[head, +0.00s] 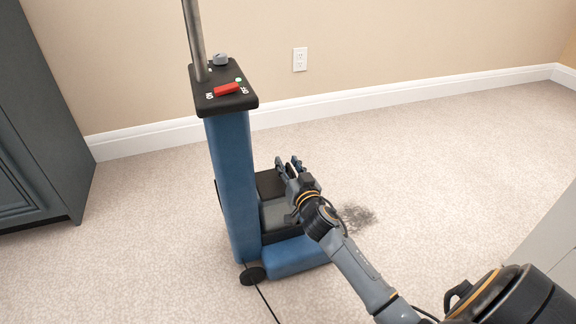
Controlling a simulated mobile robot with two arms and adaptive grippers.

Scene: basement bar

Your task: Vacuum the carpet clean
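A blue upright vacuum cleaner (229,185) stands on the beige carpet (440,210) in the middle of the head view. Its black top carries a red switch (227,89), a small green light and a grey knob; a metal tube rises from it. The switch lettering is too small to read surely. A dark dirt patch (357,217) lies on the carpet just right of the vacuum. My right gripper (288,163) is over the vacuum's low grey and black rear part, its fingers apart with nothing visible between them; contact is unclear. My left gripper is out of view.
A dark grey-green cabinet (40,130) stands at the left. A wall with a white baseboard (400,95) and an outlet (300,59) runs behind. A black cord (267,303) trails from the vacuum. A pale surface (550,245) borders the right edge. Carpet to the right is clear.

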